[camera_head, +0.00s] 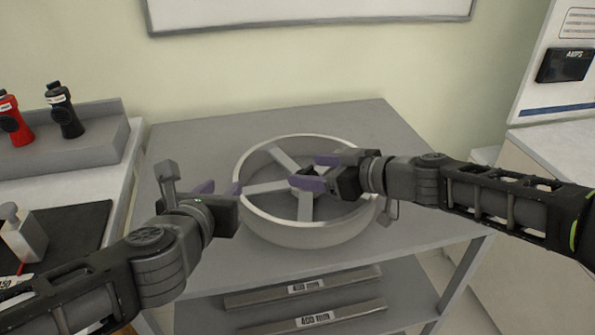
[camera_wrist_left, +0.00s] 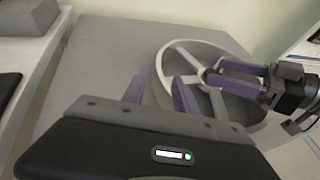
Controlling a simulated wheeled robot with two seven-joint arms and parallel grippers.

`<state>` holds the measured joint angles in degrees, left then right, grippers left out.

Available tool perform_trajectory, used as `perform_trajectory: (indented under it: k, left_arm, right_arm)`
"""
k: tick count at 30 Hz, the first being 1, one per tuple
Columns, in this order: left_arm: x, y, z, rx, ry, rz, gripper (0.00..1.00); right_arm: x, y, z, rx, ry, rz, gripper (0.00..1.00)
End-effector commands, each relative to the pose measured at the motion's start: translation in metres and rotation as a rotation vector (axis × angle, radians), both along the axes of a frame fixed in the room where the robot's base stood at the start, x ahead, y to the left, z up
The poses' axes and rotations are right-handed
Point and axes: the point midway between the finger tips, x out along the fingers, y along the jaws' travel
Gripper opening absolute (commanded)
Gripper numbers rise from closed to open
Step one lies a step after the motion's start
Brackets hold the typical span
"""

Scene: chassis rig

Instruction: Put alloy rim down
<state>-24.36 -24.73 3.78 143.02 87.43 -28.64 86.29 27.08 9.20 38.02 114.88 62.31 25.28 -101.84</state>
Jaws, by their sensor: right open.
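The alloy rim (camera_head: 310,235), a silvery wheel with several spokes, lies flat on the grey table (camera_head: 370,120). It also shows in the left wrist view (camera_wrist_left: 232,50).
A lower shelf under the table holds two bars labelled 400 mm (camera_head: 315,319). At left, a counter carries a red bottle (camera_head: 14,122) and a black bottle (camera_head: 65,112). A white cabinet (camera_head: 545,160) stands at right. The table's back right is clear.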

Motion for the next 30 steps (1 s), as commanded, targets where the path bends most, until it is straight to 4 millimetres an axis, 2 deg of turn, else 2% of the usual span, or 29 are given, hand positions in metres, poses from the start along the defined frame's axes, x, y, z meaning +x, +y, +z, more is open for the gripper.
perform_trajectory:
  k: [9,15,30]
  left_arm:
    - [0.000,0.000,0.000,0.000,0.000,0.000,0.35]
    - [0.000,0.000,0.000,0.000,0.000,0.000,0.35]
    - [0.000,0.000,0.000,0.000,0.000,0.000,0.35]
  right_arm:
    - [-0.036,-0.048,0.025,-0.004,-0.003,-0.004,0.69]
    - [-0.052,-0.068,0.035,-0.001,0.000,-0.003,0.69]
    - [-0.057,-0.073,0.038,0.000,0.000,0.000,0.69]
